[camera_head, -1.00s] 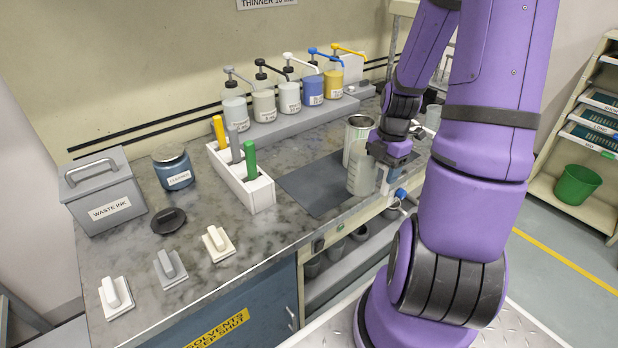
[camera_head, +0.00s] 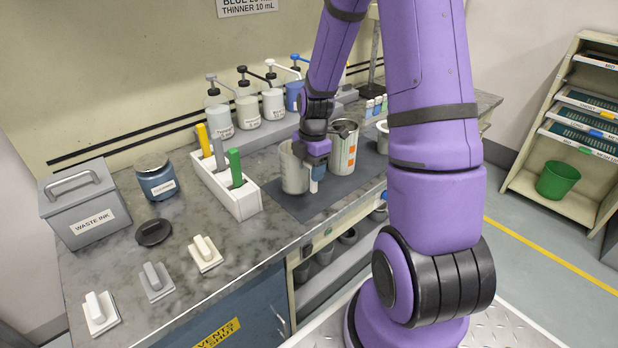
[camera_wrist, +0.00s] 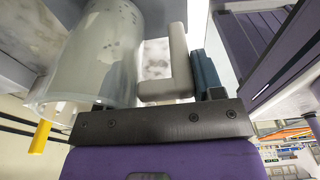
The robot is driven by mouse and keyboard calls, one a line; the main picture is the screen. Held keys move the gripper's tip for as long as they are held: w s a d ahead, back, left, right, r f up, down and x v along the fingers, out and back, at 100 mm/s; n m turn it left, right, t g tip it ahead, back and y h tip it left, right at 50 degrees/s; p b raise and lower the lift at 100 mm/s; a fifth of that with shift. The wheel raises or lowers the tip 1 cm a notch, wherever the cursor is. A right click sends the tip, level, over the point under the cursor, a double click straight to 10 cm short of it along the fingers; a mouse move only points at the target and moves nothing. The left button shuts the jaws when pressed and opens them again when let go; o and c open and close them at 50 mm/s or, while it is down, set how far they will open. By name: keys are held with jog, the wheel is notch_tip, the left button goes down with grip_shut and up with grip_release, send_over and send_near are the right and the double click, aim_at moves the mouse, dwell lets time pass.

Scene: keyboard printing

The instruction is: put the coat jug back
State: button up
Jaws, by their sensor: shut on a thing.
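The coat jug (camera_head: 293,170) is a translucent pale cylinder with a white handle. It is upright over the dark grey mat (camera_head: 290,207) on the bench, left of an open metal can. I cannot tell whether its base touches the mat. My gripper (camera_head: 317,160) is at the jug's right side, shut on its handle. In the wrist view the jug (camera_wrist: 95,55) fills the upper left, and its pale handle (camera_wrist: 178,60) is at my fingers (camera_wrist: 203,75). The gripper hides part of the jug's right side in the head view.
The metal can (camera_head: 343,150) with an orange-marked label stands close right of my gripper. A white holder (camera_head: 243,205) with coloured-handled tools is left of the mat. Several pump bottles (camera_head: 247,107) line the back. A cleaner jar (camera_head: 155,180) and waste ink box (camera_head: 85,208) stand at left.

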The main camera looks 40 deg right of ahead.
jog(key=shift+f, duration=1.8)
jog(key=o, duration=1.4)
jog(key=s+a+r+m+t+h, duration=0.1)
jog(key=s+a+r+m, duration=0.1)
jog(key=r, duration=0.8)
jog(key=s+a+r+m, duration=0.1)
jog(key=a+r+m, duration=0.1)
jog(key=r, duration=0.9)
jog(key=shift+s+a+r+m+t, duration=0.7)
jog(key=shift+s+a+r+m, duration=0.85)
jog(key=shift+s+r+m, duration=1.05)
jog(key=shift+s+a+r+m+t, duration=0.7)
jog(key=shift+s+a+r+m, duration=1.15)
jog(key=shift+s, duration=1.5)
jog(key=shift+s+a+r+m+t, duration=0.7)
jog(key=shift+s+a+r+m, duration=0.75)
jog(key=shift+s+m, duration=1.4)
